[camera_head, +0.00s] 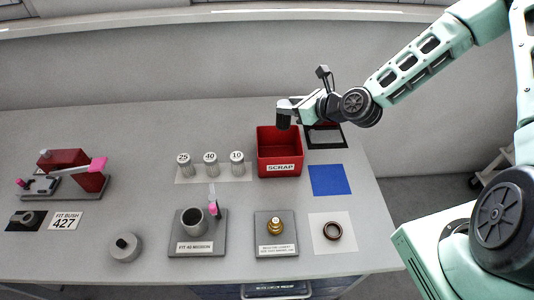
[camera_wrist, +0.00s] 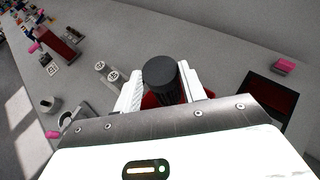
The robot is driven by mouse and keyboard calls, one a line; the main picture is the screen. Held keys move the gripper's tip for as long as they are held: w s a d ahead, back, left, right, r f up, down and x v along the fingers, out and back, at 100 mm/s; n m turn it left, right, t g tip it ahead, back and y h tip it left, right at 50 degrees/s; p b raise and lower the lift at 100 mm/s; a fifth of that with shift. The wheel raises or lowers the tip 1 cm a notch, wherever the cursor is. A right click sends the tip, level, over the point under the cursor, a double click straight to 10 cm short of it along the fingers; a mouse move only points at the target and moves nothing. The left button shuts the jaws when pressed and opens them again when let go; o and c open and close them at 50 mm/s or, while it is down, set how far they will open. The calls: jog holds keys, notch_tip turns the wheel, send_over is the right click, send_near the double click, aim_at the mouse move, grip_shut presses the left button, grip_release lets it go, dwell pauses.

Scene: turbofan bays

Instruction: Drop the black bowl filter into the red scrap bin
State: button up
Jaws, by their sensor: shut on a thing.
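The black bowl filter (camera_head: 283,122) is a dark upright cylinder. My gripper (camera_head: 291,105) is shut on it and holds it above the red scrap bin (camera_head: 261,160), near the bin's back right part. The bin is an open red box with a SCRAP label on its front. In the wrist view the filter's round dark top (camera_wrist: 159,70) sits between the two white fingers of my gripper (camera_wrist: 160,88). A little of the red bin (camera_wrist: 149,101) shows below it; the fingers and filter hide most of it.
Several numbered filters (camera_head: 210,164) stand left of the bin. A black-framed tray (camera_head: 328,142) lies right of it, behind a blue square (camera_head: 330,180). In front are a grey fixture (camera_head: 190,245), a plate with a brass part (camera_head: 275,224) and a dark ring (camera_head: 332,231) on a white square.

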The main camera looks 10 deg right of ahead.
jog(key=shift+f+b, duration=2.55)
jog(key=shift+f, duration=0.45)
jog(key=o, duration=1.2)
jog(key=shift+d, duration=0.1)
jog(key=p, duration=1.1)
send_near(290, 121)
jog(key=v, duration=0.7)
jog(key=shift+s+r+p, duration=0.1)
jog(key=shift+s+p, duration=0.2)
jog(key=shift+p, duration=0.05)
